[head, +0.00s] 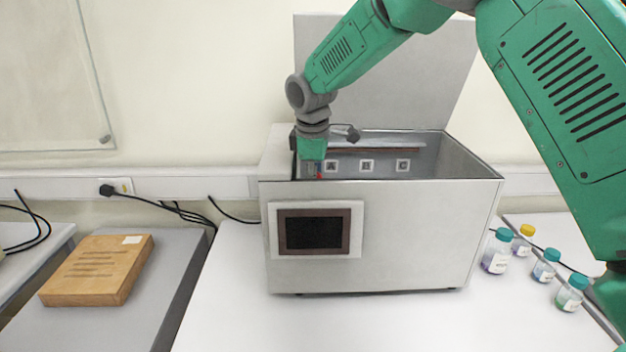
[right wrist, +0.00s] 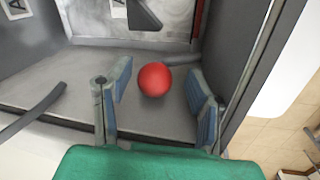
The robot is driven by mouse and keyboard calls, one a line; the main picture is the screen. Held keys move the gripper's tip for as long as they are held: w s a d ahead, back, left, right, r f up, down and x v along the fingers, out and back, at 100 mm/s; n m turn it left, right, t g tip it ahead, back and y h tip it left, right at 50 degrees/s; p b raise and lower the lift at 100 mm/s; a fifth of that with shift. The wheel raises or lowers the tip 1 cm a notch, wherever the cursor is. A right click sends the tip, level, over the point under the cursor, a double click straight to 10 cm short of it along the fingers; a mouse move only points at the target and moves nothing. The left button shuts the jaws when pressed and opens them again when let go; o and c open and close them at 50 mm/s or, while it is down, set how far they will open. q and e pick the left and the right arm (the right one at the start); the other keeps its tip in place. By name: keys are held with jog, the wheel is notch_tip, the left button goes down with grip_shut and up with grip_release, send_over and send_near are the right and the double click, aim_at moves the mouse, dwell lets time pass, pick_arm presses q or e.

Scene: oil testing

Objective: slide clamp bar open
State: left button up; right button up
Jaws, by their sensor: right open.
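A red ball knob (right wrist: 153,80) shows in the right wrist view between the two blue-padded fingers of my right gripper (right wrist: 157,76). The fingers are open, with a gap on each side of the knob. In the head view my right gripper (head: 312,168) reaches down into the left end of the open metal bath (head: 380,230). Only a small red spot of the knob (head: 319,176) shows there. A reddish-brown bar (head: 385,149) runs along the inner back of the bath; whether it is the clamp bar and joins the knob I cannot tell. My left gripper is out of view.
The bath's raised lid (head: 410,70) stands behind it. Labels A, B (head: 367,166) and C mark the inner wall. Several sample jars (head: 545,265) stand at the right. A wooden block (head: 100,270) lies on the left table. The white table is clear in front.

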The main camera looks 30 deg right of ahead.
jog(key=shift+w+d, duration=0.1)
jog(key=shift+r, duration=0.3)
notch_tip(320, 180, up, 11)
jog(key=s+a, duration=0.1)
jog(key=shift+s+a, duration=0.3)
jog(key=shift+a, duration=0.05)
jog(key=shift+d+f, duration=0.1)
